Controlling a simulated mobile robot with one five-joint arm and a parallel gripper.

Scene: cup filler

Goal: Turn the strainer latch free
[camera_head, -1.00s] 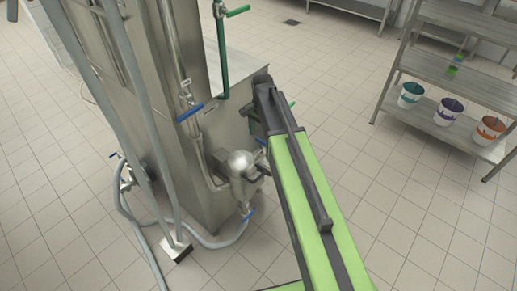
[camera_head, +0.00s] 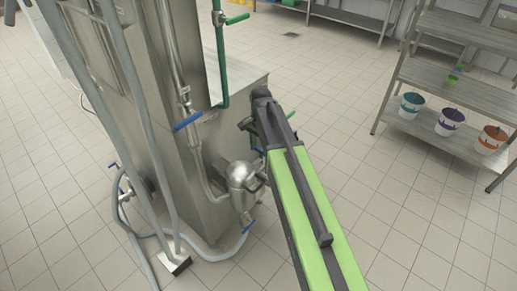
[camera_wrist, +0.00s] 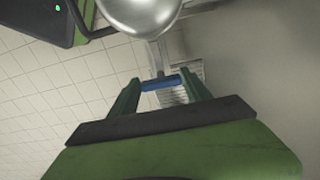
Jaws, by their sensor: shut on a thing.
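The strainer is a rounded steel body (camera_head: 240,177) low on the side of the tall steel machine; its shiny round surface (camera_wrist: 140,10) fills the top of the wrist view. A short blue bar (camera_wrist: 162,83), which looks like the strainer latch, lies just below that body in the wrist view. My gripper (camera_wrist: 161,88) has its two green fingers at the ends of the blue bar, closed on it. In the head view my arm covers most of the gripper and the latch beside the strainer.
Blue-handled valves (camera_head: 188,122) sit on the pipe above and below the strainer. Grey hoses (camera_head: 150,215) run down the machine's left side to the floor. A steel shelf (camera_head: 440,75) with several buckets stands at the right. The tiled floor between is clear.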

